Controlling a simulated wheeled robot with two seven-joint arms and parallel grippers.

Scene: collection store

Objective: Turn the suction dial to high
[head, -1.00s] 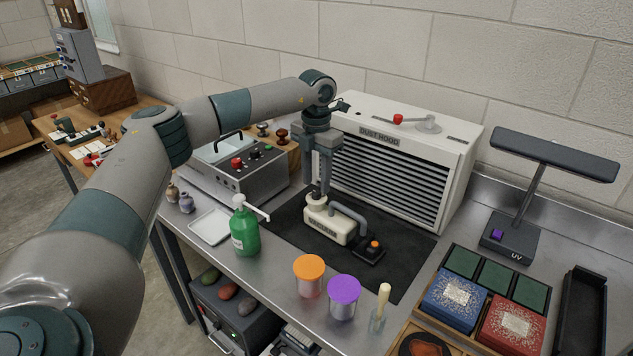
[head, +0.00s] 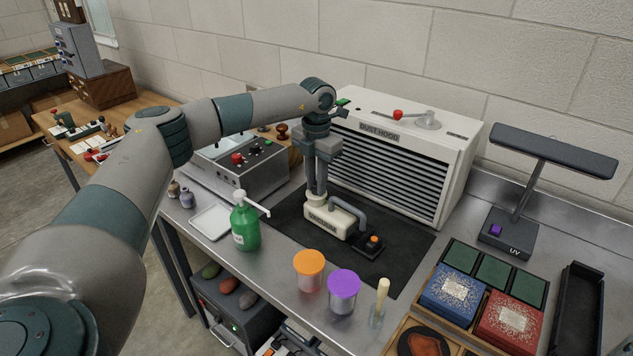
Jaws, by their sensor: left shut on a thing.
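A small cream suction unit (head: 328,222) lies on the dark mat (head: 400,262), with a grey hose running to a black base with an orange button. My left gripper (head: 316,192) points straight down over the unit's left end. Its fingers are shut on the dial at the top of the unit. The fingers cover most of the dial, so its pointer and setting cannot be read. My right gripper is not in view.
The white dust hood (head: 460,165) stands close behind. A green pump bottle (head: 245,228) is in front on the left, with orange-lidded (head: 309,264) and purple-lidded (head: 344,284) jars in front. A grey control box (head: 262,174) is at left. The mat's right part is clear.

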